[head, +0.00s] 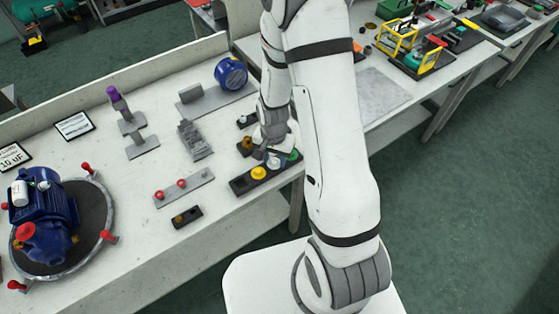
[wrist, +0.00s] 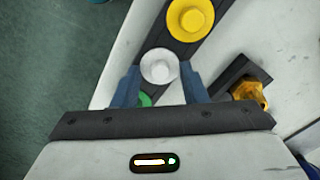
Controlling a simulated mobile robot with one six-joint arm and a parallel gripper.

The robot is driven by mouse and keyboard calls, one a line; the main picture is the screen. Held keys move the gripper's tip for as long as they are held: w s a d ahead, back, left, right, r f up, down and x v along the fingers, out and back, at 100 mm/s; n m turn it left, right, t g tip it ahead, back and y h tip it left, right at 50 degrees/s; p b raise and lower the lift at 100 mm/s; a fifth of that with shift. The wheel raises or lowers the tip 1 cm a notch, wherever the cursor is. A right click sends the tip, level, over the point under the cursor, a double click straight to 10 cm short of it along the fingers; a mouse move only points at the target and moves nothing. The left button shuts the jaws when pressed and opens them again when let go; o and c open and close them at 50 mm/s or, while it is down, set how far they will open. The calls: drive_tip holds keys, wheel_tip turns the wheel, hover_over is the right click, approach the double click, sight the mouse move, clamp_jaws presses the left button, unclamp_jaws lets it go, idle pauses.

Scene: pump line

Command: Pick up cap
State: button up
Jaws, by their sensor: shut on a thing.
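A white cap (wrist: 159,66) stands in the dark holder strip (head: 240,187), and in the wrist view it is between the two blue-grey fingers of my gripper (wrist: 160,82). My gripper is shut on this cap. In the head view the white cap (head: 273,162) shows just below my gripper (head: 272,148). A yellow cap (head: 258,173) is next to it in the same strip, also seen in the wrist view (wrist: 190,18). A green cap (head: 294,155) is at the strip's other end, partly hidden by my gripper in the wrist view (wrist: 144,99).
A brass fitting (wrist: 250,92) in a dark holder stands close beside my gripper. A strip with red-topped pieces (head: 183,188) and a small dark block (head: 187,217) lie to the left. A blue motor (head: 42,213) sits on a round turntable. The table's front edge is close to the strip.

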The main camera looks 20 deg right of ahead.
clamp_jaws()
drive_tip(key=shift+s, duration=0.1)
drive_tip(key=shift+r, duration=0.15)
